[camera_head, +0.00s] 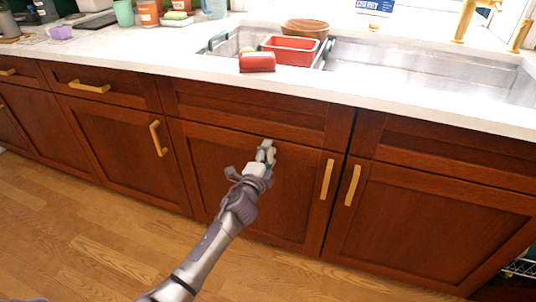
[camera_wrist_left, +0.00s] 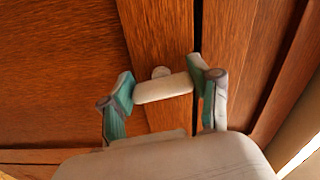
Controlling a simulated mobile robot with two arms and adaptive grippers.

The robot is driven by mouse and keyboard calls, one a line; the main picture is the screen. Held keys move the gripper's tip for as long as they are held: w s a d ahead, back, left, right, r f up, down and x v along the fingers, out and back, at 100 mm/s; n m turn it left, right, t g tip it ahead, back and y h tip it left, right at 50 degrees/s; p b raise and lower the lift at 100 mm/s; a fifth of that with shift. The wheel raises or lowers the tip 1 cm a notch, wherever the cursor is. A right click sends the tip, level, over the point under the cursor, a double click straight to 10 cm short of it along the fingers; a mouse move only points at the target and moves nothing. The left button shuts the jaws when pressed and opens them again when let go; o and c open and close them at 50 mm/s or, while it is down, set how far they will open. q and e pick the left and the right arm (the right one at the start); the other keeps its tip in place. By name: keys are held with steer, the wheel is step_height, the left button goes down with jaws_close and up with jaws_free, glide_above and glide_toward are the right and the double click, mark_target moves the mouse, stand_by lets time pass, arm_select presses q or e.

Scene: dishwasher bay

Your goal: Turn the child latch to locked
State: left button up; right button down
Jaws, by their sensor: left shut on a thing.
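The child latch (camera_wrist_left: 163,90) is a small off-white bar with a round pale knob at its edge, mounted on the brown wood front. In the left wrist view the bar lies across a wooden frame strip, one end close to the dark gap between two panels. My left gripper (camera_wrist_left: 166,84) has its green-padded fingers at the two ends of the bar and is shut on it. In the head view my left gripper (camera_head: 266,153) is at the upper part of the middle cabinet door (camera_head: 235,165); the latch is too small there to make out clearly. My right gripper is not in view.
Gold handles stand out from the doors, one right of my gripper (camera_head: 327,179), another on the neighbouring door (camera_head: 353,186). Above is a white counter (camera_head: 210,70) with a steel sink (camera_head: 425,72), a red tub (camera_head: 291,50) and a red object (camera_head: 257,62). The wooden floor (camera_head: 75,235) at left is clear.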

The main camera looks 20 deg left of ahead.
arm_select(q)
steer(key=shift+m, duration=0.9)
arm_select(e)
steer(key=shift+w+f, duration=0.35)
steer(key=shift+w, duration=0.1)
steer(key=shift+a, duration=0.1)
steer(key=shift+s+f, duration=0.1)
arm_select(q)
steer(key=o, duration=1.2)
steer(key=shift+c, duration=0.2)
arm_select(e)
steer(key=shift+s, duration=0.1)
arm_select(q)
steer(key=shift+s, duration=0.1)
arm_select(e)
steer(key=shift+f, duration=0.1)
arm_select(q)
steer(key=s, duration=1.1)
steer(key=shift+s+a, duration=0.2)
steer(key=shift+s, duration=0.2)
